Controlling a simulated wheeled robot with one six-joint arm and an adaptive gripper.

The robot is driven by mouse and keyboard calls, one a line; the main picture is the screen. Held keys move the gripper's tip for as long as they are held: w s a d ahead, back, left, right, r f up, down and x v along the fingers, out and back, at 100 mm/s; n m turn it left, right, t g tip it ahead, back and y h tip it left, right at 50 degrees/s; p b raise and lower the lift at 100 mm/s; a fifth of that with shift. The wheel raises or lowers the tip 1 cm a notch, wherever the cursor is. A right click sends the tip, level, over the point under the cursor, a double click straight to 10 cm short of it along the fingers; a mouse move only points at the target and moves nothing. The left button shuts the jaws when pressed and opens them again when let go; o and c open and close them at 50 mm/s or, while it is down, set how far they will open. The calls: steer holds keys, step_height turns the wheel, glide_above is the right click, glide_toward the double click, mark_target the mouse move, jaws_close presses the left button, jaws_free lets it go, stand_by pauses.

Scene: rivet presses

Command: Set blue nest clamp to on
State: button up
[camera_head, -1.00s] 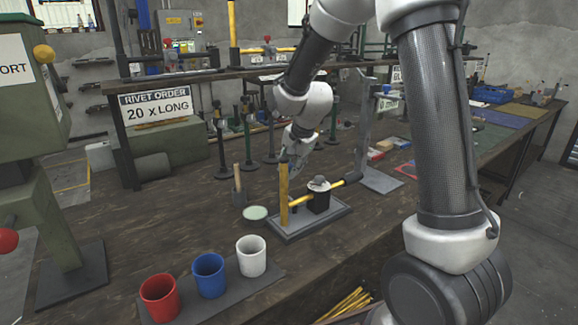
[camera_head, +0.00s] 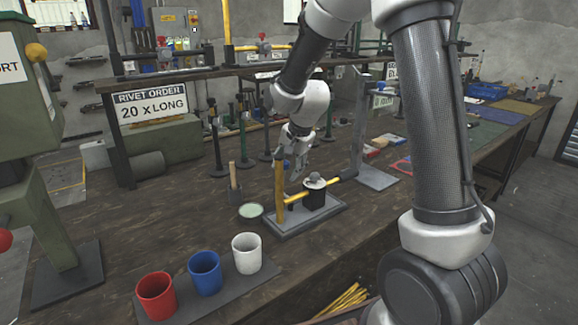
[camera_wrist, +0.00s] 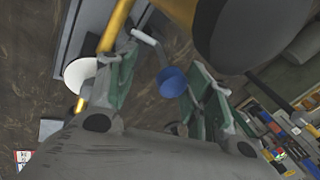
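The blue nest clamp shows in the wrist view as a round blue knob (camera_wrist: 172,81) on a bent grey lever (camera_wrist: 147,39). My gripper (camera_wrist: 158,60) is open, with its green-padded fingers on either side of the knob; I cannot tell whether either touches it. In the head view my gripper (camera_head: 297,163) hangs pointing down just behind the upright yellow post (camera_head: 279,190) of a small press fixture. The fixture has a grey base plate (camera_head: 325,213), a black block (camera_head: 315,197) and a yellow bar.
A red cup (camera_head: 156,297), a blue cup (camera_head: 205,274) and a white cup (camera_head: 246,253) stand on a dark strip in front. A pale green disc (camera_head: 251,211) lies left of the fixture. A grey stand (camera_head: 358,140) rises behind right.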

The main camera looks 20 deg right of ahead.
steer(key=shift+r, duration=0.1)
steer(key=v, duration=1.2)
steer(key=s+d+r+n, duration=0.1)
steer(key=s+d+n, duration=0.2)
steer(key=s, duration=0.6)
steer(key=s+d+r+n, duration=0.1)
steer(key=s+d+n, duration=0.2)
steer(key=s, duration=0.6)
steer(key=s+d+r+n+h, duration=0.1)
steer(key=s+d+n, duration=0.2)
steer(key=s, duration=0.6)
steer(key=shift+s+d+n, duration=0.3)
steer(key=shift+s+n, duration=0.05)
steer(key=shift+n, duration=0.55)
